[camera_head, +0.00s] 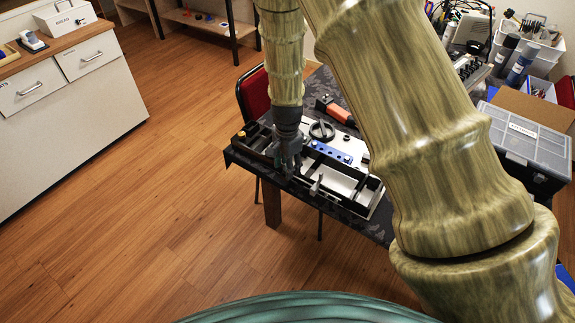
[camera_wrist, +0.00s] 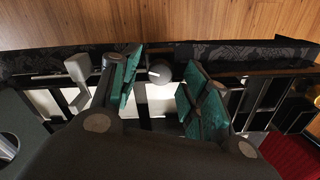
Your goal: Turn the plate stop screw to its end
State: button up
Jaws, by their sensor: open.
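My gripper (camera_head: 288,160) points down over the near left part of a black and white device on a dark table. In the wrist view its two green-padded fingers (camera_wrist: 162,84) are open and apart. A round grey knob (camera_wrist: 159,72), which looks like the plate stop screw, shows between the fingers near their tips. I cannot tell whether either finger touches it. In the head view the gripper hides this knob. A grey lever (camera_wrist: 77,70) stands left of the fingers in the wrist view; it also shows in the head view (camera_head: 316,186).
The device carries a black handwheel (camera_head: 322,131) and a blue strip (camera_head: 331,152). An orange-handled tool (camera_head: 338,112) lies behind it. A grey-lidded case (camera_head: 518,140) stands at the right. A red chair (camera_head: 256,97) is behind the table. Open floor (camera_head: 150,225) lies left.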

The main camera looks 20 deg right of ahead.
notch_tip(320, 180, up, 12)
dwell(0.6)
jog(key=shift+f, duration=0.15)
